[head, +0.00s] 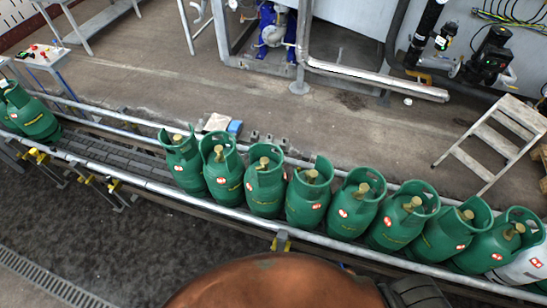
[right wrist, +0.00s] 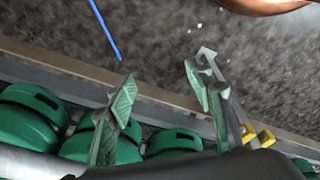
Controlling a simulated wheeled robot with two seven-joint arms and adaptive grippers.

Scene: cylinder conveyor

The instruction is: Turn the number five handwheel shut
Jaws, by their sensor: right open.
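A row of green gas cylinders (head: 305,205) stands on the conveyor in the head view. Each has a collar around its top, and most show a brass-coloured valve handwheel (head: 412,204) inside it. Red and white labels are on the cylinders, but their numbers are too small to read, so I cannot tell which handwheel is number five. In the right wrist view my right gripper (right wrist: 160,75) is open, its two green-padded fingers apart with nothing between them. Green cylinders (right wrist: 28,112) lie behind and below the fingers. No handwheel shows clearly there. My left gripper is not in view.
The conveyor rail (head: 200,203) runs along the front of the cylinders. More cylinders (head: 30,118) stand at the far left. A grey step stool (head: 495,135) stands behind on the right. A large pipe (head: 375,77) runs along the back. The rollers (head: 125,155) left of the row are empty.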

